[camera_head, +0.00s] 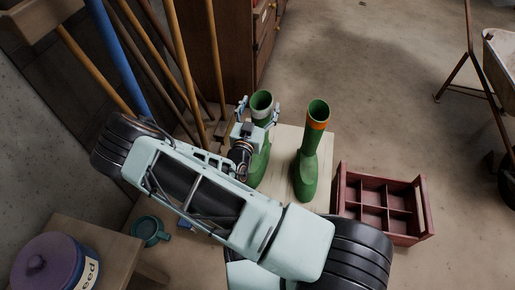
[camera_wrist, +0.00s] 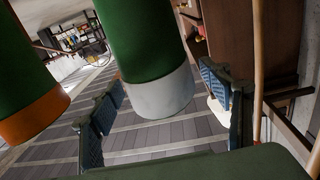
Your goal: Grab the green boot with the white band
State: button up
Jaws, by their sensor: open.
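The green boot with the white band (camera_head: 258,165) stands upright on a pale board, partly hidden behind my arm. Its white band also shows in the wrist view (camera_wrist: 160,95), where the picture is turned over. My gripper (camera_head: 259,106) is at the top of this boot, with one finger on each side of the shaft. In the wrist view my gripper (camera_wrist: 163,103) is open, and gaps show between the fingers and the band. A second green boot with an orange band (camera_head: 308,150) stands upright just to the right; it shows at the left in the wrist view (camera_wrist: 30,90).
A dark red divided crate (camera_head: 424,205) sits right of the boots. Long tool handles (camera_head: 185,60) lean behind and left of my gripper. A teal mug (camera_head: 148,230) and a purple seed tin (camera_head: 50,262) are at the lower left.

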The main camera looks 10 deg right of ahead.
grip_shut()
jog(key=shift+r, duration=0.1)
dwell(0.5)
